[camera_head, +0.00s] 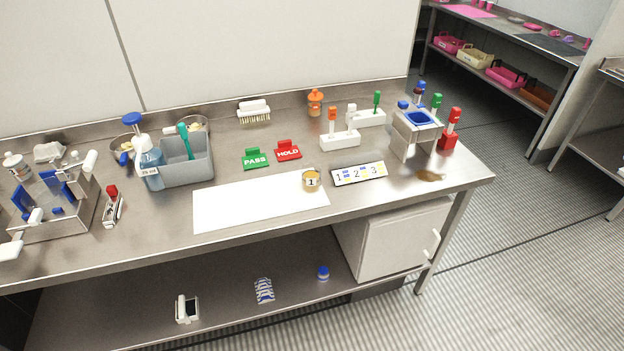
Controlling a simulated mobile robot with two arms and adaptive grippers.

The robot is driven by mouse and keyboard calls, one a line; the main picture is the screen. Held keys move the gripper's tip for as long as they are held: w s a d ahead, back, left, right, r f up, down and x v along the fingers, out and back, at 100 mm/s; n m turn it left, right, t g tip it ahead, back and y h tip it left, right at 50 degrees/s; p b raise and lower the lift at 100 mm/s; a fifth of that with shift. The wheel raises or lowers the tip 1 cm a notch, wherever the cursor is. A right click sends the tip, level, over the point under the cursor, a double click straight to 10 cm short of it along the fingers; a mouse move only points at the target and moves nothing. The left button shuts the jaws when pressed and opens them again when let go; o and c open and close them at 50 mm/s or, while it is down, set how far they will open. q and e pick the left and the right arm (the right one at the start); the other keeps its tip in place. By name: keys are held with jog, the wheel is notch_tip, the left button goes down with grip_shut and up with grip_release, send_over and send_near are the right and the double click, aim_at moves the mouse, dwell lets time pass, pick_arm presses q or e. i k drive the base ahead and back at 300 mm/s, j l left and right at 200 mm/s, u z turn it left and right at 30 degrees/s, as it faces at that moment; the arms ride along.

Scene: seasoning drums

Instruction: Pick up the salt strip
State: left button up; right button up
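I see no thing that I can surely name as the salt strip; no readable label says salt. A blue-and-white striped item (264,290) lies on the lower shelf, too small to identify. On the table, a small amber cup marked 1 (311,180) stands at the right end of a white mat (240,205). Beside it lies a white plate numbered 1, 2, 3 (359,174), with blue and yellow marks. Neither of my grippers is in view.
White racks (341,141) hold colored-handled tools behind the plate. A metal stand (410,139) is at the right. A white cabinet (395,240) stands below. The mat is mostly bare.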

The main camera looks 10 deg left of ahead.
aim_at(352, 108)
jog(key=i+l, duration=0.6)
jog(key=i, duration=0.2)
